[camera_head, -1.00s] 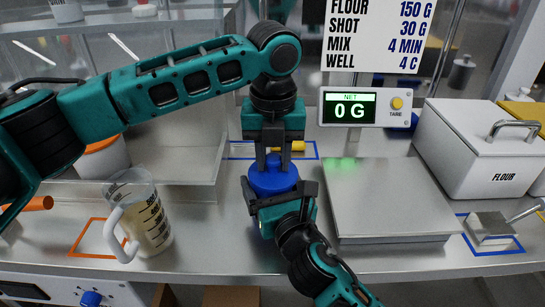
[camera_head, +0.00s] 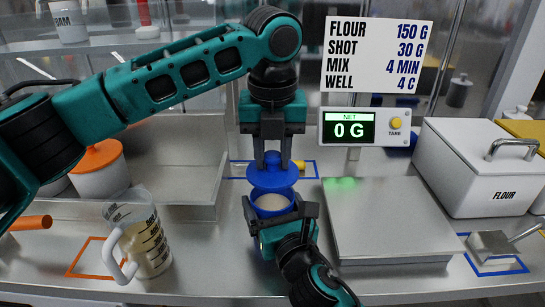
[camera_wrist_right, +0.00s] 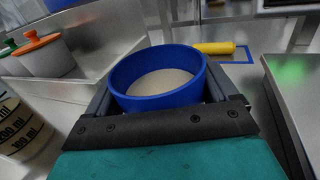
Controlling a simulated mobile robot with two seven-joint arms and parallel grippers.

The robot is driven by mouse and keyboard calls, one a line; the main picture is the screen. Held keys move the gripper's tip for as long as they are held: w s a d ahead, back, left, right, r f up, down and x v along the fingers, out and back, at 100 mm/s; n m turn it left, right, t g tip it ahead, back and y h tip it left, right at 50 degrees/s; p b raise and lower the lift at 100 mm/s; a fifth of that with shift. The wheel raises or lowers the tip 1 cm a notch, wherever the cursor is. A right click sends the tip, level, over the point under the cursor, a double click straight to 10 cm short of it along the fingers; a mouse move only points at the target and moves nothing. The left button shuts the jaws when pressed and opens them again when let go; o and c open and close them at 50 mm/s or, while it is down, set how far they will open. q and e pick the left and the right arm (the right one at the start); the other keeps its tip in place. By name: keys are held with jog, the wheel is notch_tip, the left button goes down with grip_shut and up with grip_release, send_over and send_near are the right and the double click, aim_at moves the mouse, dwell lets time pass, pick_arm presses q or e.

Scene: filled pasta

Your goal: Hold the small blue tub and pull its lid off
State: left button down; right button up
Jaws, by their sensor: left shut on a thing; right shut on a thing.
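The small blue tub (camera_head: 272,209) is open at the top, with pale contents showing inside. Its blue wall (camera_wrist_right: 160,102) shows clearly in the right wrist view, between the two fingers. My right gripper (camera_head: 278,213) is shut around the tub's sides from the front. The blue lid (camera_head: 273,180) is a flat disc above the tub, apart from its rim, with a gap between them. My left gripper (camera_head: 272,160) points down from above and is shut on the lid's top; the exact part gripped is hard to see.
A metal scale plate (camera_head: 390,215) lies to the right, its display (camera_head: 350,128) reading 0 G. A white flour bin (camera_head: 480,165) stands beyond it. A measuring jug (camera_head: 140,235) stands left. A yellow-handled item (camera_head: 299,165) lies behind the lid.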

jog(key=o, duration=1.1)
